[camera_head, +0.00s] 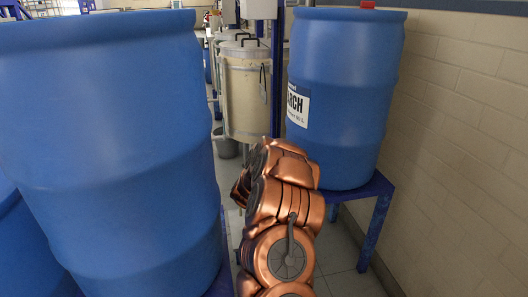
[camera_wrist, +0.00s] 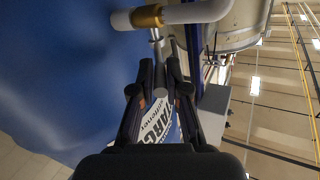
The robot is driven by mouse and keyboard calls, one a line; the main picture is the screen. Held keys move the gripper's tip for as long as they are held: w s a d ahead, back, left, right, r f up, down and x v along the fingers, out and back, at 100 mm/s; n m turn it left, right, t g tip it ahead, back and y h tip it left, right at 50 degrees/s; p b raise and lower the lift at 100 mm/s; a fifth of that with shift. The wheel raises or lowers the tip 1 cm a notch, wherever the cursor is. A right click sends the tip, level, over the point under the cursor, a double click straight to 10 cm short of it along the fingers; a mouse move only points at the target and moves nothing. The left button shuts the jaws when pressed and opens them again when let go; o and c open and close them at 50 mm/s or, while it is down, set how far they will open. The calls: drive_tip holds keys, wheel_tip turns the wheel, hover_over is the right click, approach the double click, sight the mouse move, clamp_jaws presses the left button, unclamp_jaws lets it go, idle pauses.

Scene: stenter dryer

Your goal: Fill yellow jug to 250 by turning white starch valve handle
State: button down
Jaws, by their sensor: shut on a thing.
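The starch barrel (camera_head: 335,95) is blue, stands at the right in the head view, and bears a white label partly reading "ARCH". In the wrist view the barrel (camera_wrist: 70,75) fills the left side, its label (camera_wrist: 158,122) showing between my fingers. A white pipe (camera_wrist: 198,11) with a brass fitting (camera_wrist: 147,16) crosses the top. A pale metal valve handle (camera_wrist: 157,48) runs from the fitting down between the fingertips. My gripper (camera_wrist: 160,72) is shut on this handle. In the head view my copper arm hides the gripper and valve. The yellow jug is not visible in either view.
A large blue barrel (camera_head: 95,150) stands close at the left. The starch barrel rests on a blue stand (camera_head: 378,200) beside a tiled wall (camera_head: 460,130). A cream vat (camera_head: 245,90) stands behind. A narrow strip of floor (camera_head: 345,262) shows at the right of my arm.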

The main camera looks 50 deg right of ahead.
drive_tip(key=shift+s+d, duration=0.1)
drive_tip(key=shift+d, duration=0.05)
idle(0.3)
drive_tip(key=c, duration=1.5)
unclamp_jaws()
drive_tip(key=o, duration=0.3)
drive_tip(key=shift+o, duration=0.2)
drive_tip(key=shift+r, duration=0.1)
wheel_tip(320, 180, up, 10)
drive_tip(key=shift+f, duration=0.1)
